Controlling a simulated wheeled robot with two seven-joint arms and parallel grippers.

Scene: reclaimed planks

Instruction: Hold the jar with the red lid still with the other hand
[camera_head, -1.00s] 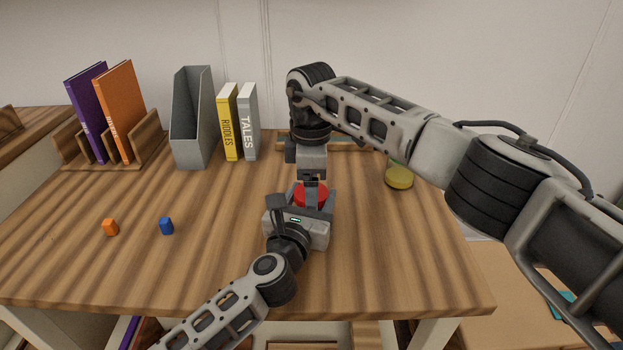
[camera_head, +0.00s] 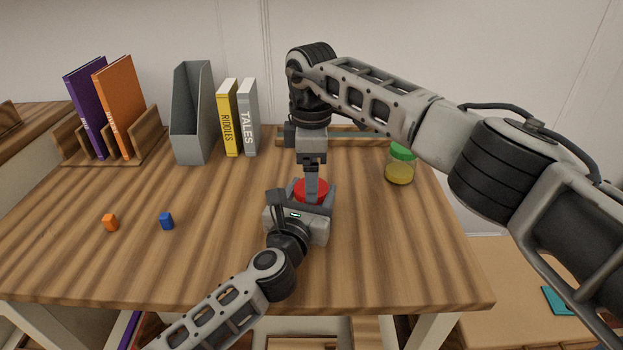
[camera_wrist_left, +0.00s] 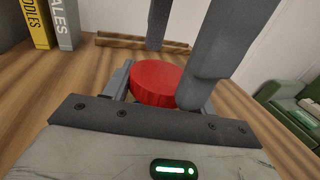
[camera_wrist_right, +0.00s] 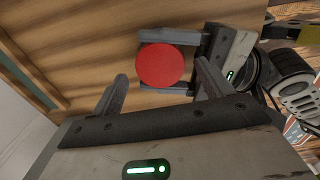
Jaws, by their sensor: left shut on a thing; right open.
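The jar with the red lid (camera_head: 311,189) stands near the middle of the wooden table; mostly its lid shows, and its body is hidden by my grippers. The red lid fills the middle of the left wrist view (camera_wrist_left: 156,84) and shows from above in the right wrist view (camera_wrist_right: 163,66). My left gripper (camera_head: 303,201) is shut on the jar, a finger on each side. My right gripper (camera_head: 312,186) points down just over the lid, open, with its fingers apart in the right wrist view (camera_wrist_right: 161,84). I cannot tell whether they touch the lid.
A jar with a green lid (camera_head: 400,166) stands at the right, beneath my right forearm. An orange block (camera_head: 110,222) and a blue block (camera_head: 167,221) lie at the left. Books, a grey file holder (camera_head: 191,115) and a wooden rack (camera_head: 75,152) stand behind. The front right is clear.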

